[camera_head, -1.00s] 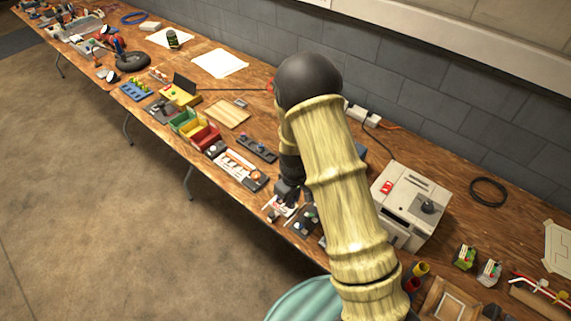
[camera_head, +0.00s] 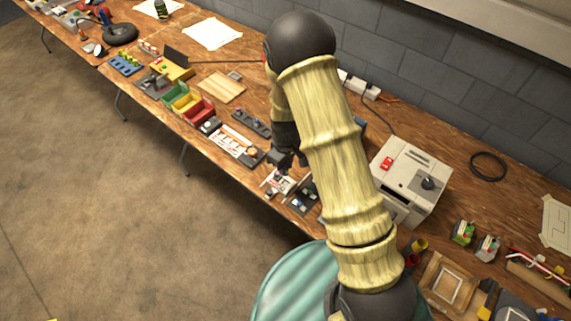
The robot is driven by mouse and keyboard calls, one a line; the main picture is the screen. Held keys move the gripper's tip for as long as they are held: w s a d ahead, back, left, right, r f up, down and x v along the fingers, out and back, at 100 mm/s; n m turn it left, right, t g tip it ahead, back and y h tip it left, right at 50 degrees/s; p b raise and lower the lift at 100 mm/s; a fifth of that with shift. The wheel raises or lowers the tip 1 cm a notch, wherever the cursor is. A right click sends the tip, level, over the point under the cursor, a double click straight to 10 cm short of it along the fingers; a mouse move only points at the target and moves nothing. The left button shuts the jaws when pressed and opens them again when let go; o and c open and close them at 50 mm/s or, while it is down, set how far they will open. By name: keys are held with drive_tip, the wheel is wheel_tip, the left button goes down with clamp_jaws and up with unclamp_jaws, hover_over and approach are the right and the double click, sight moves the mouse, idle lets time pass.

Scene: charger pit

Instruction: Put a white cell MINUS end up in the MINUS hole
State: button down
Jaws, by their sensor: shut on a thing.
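My gripper (camera_head: 285,162) is low over the front edge of the workbench, left of my yellow forearm, and points down. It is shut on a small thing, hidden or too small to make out. Just below it is a small white-topped holder (camera_head: 277,183) with dark and red bits. A dark board (camera_head: 303,196) with small round light fittings lies right beside that holder, partly behind my arm. I cannot make out the MINUS hole, its marking or any white cell's end at this size.
A pale grey machine (camera_head: 410,178) stands right of my arm. Left of the gripper lie a white strip board (camera_head: 233,144), a dark board with knobs (camera_head: 251,122) and green, yellow and red bins (camera_head: 188,102). A wooden frame (camera_head: 448,283) lies at front right.

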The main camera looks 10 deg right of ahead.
drive_tip(key=shift+f+b, duration=2.5)
drive_tip(key=shift+f, duration=1.05)
drive_tip(key=shift+f, duration=0.25)
drive_tip(key=c, duration=1.2)
unclamp_jaws()
drive_tip(key=shift+r+p, duration=2.6)
drive_tip(key=shift+r, duration=0.9)
